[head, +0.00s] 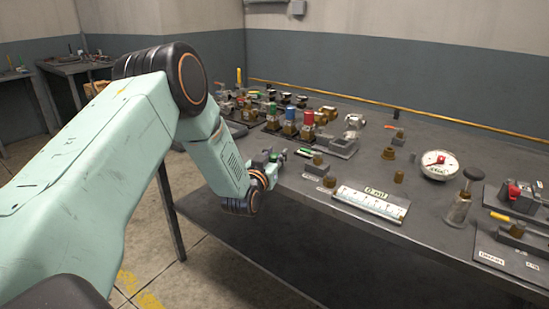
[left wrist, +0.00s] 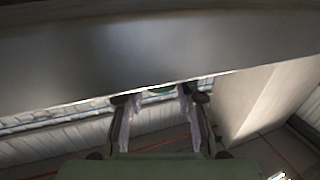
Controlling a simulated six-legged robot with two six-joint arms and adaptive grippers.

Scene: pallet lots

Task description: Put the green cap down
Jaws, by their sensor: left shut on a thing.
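My left gripper (head: 274,160) reaches in from the left and is at the near left edge of the workbench in the head view. In the left wrist view my left gripper (left wrist: 158,103) has its two fingers on either side of a small green thing, the green cap (left wrist: 161,91). It is shut on the cap, of which only a sliver shows. In the head view the cap shows as a small green spot (head: 284,153) at the fingertips, too small to tell whether it touches the bench. My right gripper is not in view.
The grey workbench (head: 345,175) holds brass fittings, a row with green, blue and red tops (head: 290,115), a white labelled strip (head: 370,204), a round gauge (head: 439,165) and a glass jar (head: 459,208). A bare patch lies right of centre.

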